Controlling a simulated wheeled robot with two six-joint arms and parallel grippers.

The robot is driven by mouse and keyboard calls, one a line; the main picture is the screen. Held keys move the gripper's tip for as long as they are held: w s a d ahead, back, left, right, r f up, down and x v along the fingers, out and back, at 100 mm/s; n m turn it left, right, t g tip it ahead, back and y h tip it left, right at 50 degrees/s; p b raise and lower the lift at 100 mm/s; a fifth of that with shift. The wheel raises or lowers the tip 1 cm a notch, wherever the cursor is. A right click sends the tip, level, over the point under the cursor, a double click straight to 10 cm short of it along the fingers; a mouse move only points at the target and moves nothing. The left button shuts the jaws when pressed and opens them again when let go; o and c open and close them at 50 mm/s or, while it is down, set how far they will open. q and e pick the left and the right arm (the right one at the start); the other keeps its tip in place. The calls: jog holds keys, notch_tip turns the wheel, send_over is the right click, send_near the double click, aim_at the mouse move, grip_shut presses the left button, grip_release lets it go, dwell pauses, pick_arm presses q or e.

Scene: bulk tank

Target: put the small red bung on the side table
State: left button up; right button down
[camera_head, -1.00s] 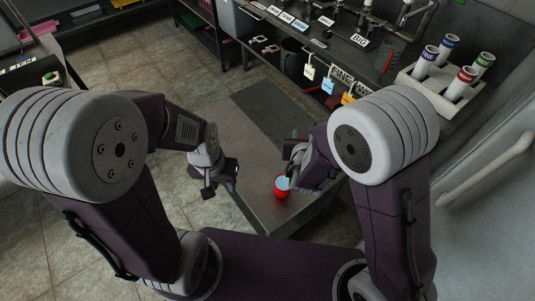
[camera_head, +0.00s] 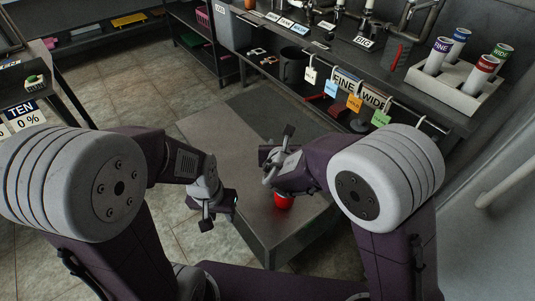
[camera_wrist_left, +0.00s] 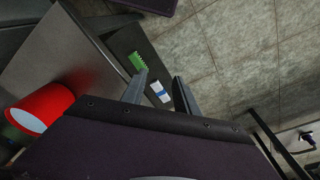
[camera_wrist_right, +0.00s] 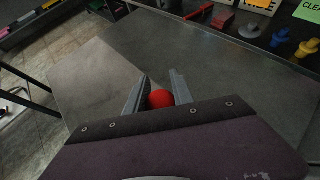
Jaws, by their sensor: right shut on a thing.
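My right gripper (camera_wrist_right: 158,92) is shut on a small round red bung (camera_wrist_right: 160,99), seen between its fingers in the right wrist view. In the head view this gripper (camera_head: 275,148) is over the low grey table (camera_head: 225,140), and the bung cannot be made out there. My left gripper (camera_head: 217,212) is open and empty, at the table's left edge; its fingers (camera_wrist_left: 160,92) stand apart in the left wrist view. I cannot tell which surface is the side table.
A rack of labelled tubes (camera_head: 455,88) and hanging tags are on the back bench. A shelf with a "TEN 0%" sign (camera_head: 22,118) is at left.

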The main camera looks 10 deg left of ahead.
jog(key=a, duration=0.1)
jog(key=a+f, duration=0.2)
jog(key=shift+w+a+f, duration=0.1)
jog(key=shift+w+a, duration=0.2)
jog(key=shift+w, duration=0.1)
notch_tip(320, 180, down, 4)
jog(key=b, duration=0.2)
jog(key=shift+f+b, duration=0.15)
jog(key=shift+b, duration=0.15)
jog(key=shift+d+r, duration=0.1)
jog(key=shift+r, duration=0.1)
jog(key=shift+f, duration=0.1)
jog(key=c, duration=1.1)
grip_release()
